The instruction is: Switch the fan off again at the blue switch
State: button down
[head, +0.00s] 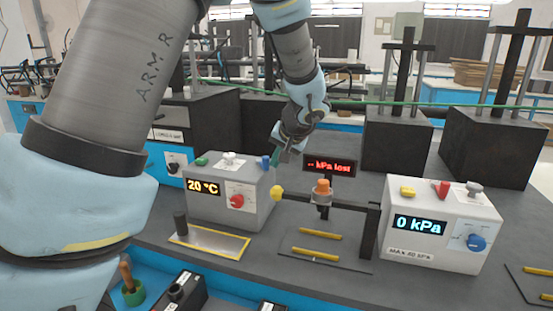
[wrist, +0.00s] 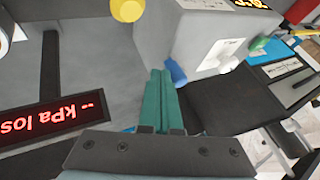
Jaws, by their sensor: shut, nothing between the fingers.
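The blue switch (head: 265,162) is a small blue lever on the top right edge of the grey box (head: 212,211) whose display reads 20 °C. In the wrist view the blue switch (wrist: 176,74) leans out from the box's edge. My gripper (head: 276,157) is shut and empty, with its green fingers (wrist: 160,75) together. Their tips are right beside the blue switch; I cannot tell whether they touch it. I cannot make out a fan in either view.
The same box carries a green knob (head: 201,161), a white knob (head: 229,157) and a red dial (head: 237,201). A red-lettered display (head: 329,166) stands behind an orange-topped fitting (head: 322,188). A white box (head: 440,231) reading 0 kPa is at right.

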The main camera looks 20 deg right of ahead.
aim_at(263, 167)
jog(key=shift+a+m+h+b, duration=0.25)
jog(key=shift+m+h+b, duration=0.05)
jog(key=shift+b, duration=0.35)
jog(key=shift+s+a+m+b, duration=0.1)
jog(key=shift+a+m+b, duration=0.15)
jog(key=shift+b, duration=0.2)
jog(key=shift+a+f+m+h+b, duration=0.1)
jog(key=shift+a+m+h+b, duration=0.5)
jog(key=shift+b, duration=0.25)
jog(key=a+m, duration=0.1)
jog(key=m+h, duration=0.1)
jog(key=a+m+h, duration=0.1)
jog(key=shift+w+a+g, duration=0.25)
jog(key=shift+a+g, duration=0.05)
jog(key=shift+w+a, duration=0.1)
jog(key=shift+a, duration=0.1)
jog(key=shift+d, duration=0.15)
jog(key=shift+w+d+b, duration=0.15)
jog(key=shift+d+b, duration=0.2)
jog(key=shift+d, duration=0.25)
